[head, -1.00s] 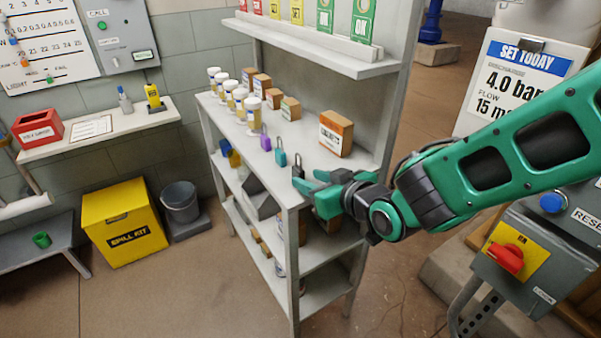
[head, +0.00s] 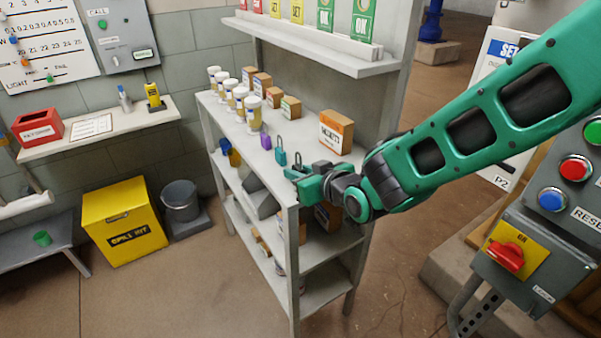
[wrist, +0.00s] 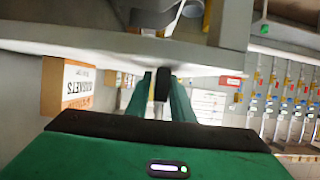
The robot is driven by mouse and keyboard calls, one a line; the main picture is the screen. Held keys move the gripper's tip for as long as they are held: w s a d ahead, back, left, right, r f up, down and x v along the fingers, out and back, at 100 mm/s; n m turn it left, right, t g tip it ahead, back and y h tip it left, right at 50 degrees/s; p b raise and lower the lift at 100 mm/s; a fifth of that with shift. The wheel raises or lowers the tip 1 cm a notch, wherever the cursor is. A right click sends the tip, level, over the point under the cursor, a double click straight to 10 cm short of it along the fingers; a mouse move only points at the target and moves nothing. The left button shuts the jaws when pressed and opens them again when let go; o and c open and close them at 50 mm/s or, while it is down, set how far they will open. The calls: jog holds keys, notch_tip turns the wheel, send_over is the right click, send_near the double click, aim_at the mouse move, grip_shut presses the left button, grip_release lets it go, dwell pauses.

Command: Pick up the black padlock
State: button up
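The black padlock (wrist: 162,84) is between the two green fingers of my gripper (wrist: 161,96) in the wrist view, with a finger close against each side. In the head view my gripper (head: 303,184) is at the near front corner of the shelf top, and its fingers hide most of the padlock. The fingers look closed on the padlock. I cannot tell whether it still touches the shelf.
The grey shelf unit (head: 290,240) also bears a teal padlock (head: 281,157) and a purple padlock (head: 265,141) just beyond my gripper. A gaskets box (head: 336,132) stands to the right. White jars (head: 240,102) and small boxes stand farther back. An upper shelf (head: 310,50) overhangs the rear.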

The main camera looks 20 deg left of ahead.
aim_at(296, 166)
grip_shut()
jog(key=shift+r, duration=0.5)
jog(key=r, duration=0.3)
jog(key=shift+s+a+r, duration=0.2)
jog(key=shift+r, duration=0.2)
jog(key=s+a+r, duration=0.6)
jog(key=s+a, duration=0.1)
jog(key=s, duration=0.1)
jog(key=shift+s+r, duration=0.15)
jog(key=shift+s, duration=0.05)
